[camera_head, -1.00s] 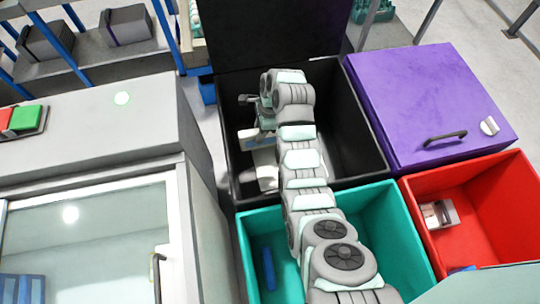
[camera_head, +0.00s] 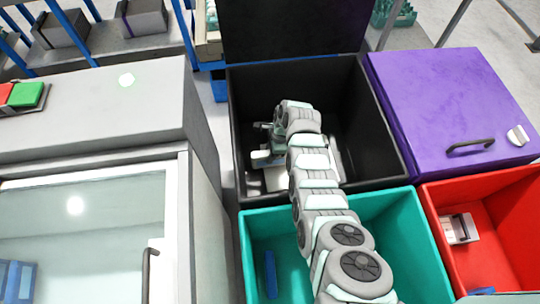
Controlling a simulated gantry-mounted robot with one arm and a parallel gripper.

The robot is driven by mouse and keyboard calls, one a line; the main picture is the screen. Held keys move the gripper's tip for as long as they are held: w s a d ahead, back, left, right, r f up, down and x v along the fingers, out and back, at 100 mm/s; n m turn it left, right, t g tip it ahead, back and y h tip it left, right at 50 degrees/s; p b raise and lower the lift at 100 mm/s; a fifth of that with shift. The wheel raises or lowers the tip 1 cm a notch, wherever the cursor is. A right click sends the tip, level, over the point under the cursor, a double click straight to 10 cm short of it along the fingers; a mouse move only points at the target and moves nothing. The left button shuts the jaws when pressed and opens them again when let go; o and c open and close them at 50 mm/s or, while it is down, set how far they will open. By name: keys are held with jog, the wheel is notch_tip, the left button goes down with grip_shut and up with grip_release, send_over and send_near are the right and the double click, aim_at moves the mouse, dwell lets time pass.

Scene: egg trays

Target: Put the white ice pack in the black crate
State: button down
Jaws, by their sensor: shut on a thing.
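The black crate (camera_head: 240,105) stands open in the middle, its lid raised at the back. My arm reaches over the teal crate into it. My gripper (camera_head: 264,142) is inside the black crate's opening, at the left of the arm's end. It is shut on the white ice pack (camera_head: 262,157), a small pale block just below the fingers. The fingers and part of the pack are small and partly hidden by my wrist. I cannot tell whether the pack touches what lies below it. Other white items (camera_head: 276,180) lie lower in the crate, partly behind my arm.
The teal crate (camera_head: 400,205) in front holds a blue item (camera_head: 270,272). The closed purple crate (camera_head: 430,100) is at the right, the open red crate (camera_head: 500,220) before it. A grey cabinet (camera_head: 100,120) with a glass top stands at the left. The black crate's right side has free room.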

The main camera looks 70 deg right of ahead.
jog(key=shift+d+f, duration=0.1)
jog(key=shift+f, duration=0.15)
jog(key=shift+f, duration=0.5)
jog(key=c, duration=1.1)
grip_release()
jog(key=shift+r, duration=0.5)
jog(key=p+v, duration=0.4)
jog(key=v, duration=0.8)
jog(key=shift+r+p, duration=0.1)
jog(key=shift+p, duration=0.25)
